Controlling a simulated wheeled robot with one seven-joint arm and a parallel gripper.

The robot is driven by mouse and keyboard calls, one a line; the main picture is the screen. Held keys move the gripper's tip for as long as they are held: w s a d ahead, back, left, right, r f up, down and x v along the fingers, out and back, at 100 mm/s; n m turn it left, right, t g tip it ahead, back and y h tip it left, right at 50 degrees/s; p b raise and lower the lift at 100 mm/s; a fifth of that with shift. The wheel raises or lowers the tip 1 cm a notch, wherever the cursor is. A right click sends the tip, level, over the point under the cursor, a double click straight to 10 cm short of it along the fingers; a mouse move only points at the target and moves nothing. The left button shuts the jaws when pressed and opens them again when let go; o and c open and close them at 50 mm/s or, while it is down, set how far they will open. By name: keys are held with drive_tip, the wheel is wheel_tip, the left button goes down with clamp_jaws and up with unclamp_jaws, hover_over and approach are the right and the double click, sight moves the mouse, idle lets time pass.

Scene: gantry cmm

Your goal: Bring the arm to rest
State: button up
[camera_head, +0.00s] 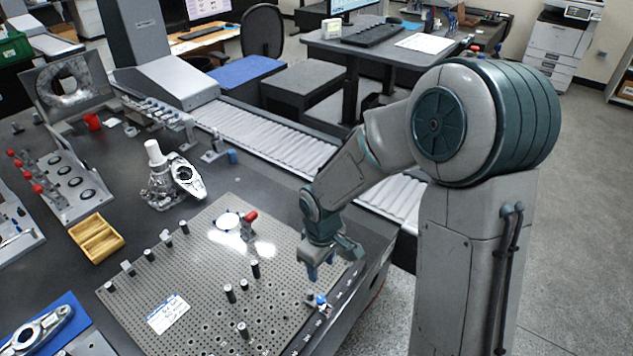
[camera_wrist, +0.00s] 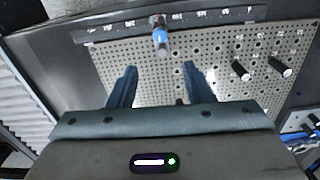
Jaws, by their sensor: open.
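My gripper (camera_head: 321,270) hangs at the end of my arm above the right edge of the perforated fixture plate (camera_head: 215,290). In the wrist view, my gripper (camera_wrist: 160,85) shows two blue fingers spread apart with nothing held between them. A small blue and grey fitting (camera_head: 318,303) stands at the plate's right edge, just below and in front of the fingers. The fitting (camera_wrist: 160,36) also shows in the wrist view, beyond the fingertips and apart from them. My arm is bent and reaches left over the table.
Several black posts (camera_head: 243,330) and a red-handled clamp (camera_head: 249,218) stand on the plate. A grey metal casting (camera_head: 160,180) and a yellow tray (camera_head: 96,238) sit to the left. A ribbed bellows rail (camera_head: 270,135) runs behind. Open floor lies to the right.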

drive_tip(key=s+d+r+m+t, duration=0.1)
drive_tip(key=s+d+r+m, duration=0.3)
drive_tip(key=r, duration=0.5)
drive_tip(key=s+d+r+m+t, duration=0.2)
drive_tip(key=s+d+r+m, duration=0.3)
drive_tip(key=s+d+r, duration=0.3)
drive_tip(key=shift+r, duration=0.65)
drive_tip(key=shift+s+d+r+m, duration=0.1)
drive_tip(key=shift+s+d+m, duration=0.05)
drive_tip(key=shift+s+m, duration=0.25)
drive_tip(key=shift+c, duration=0.8)
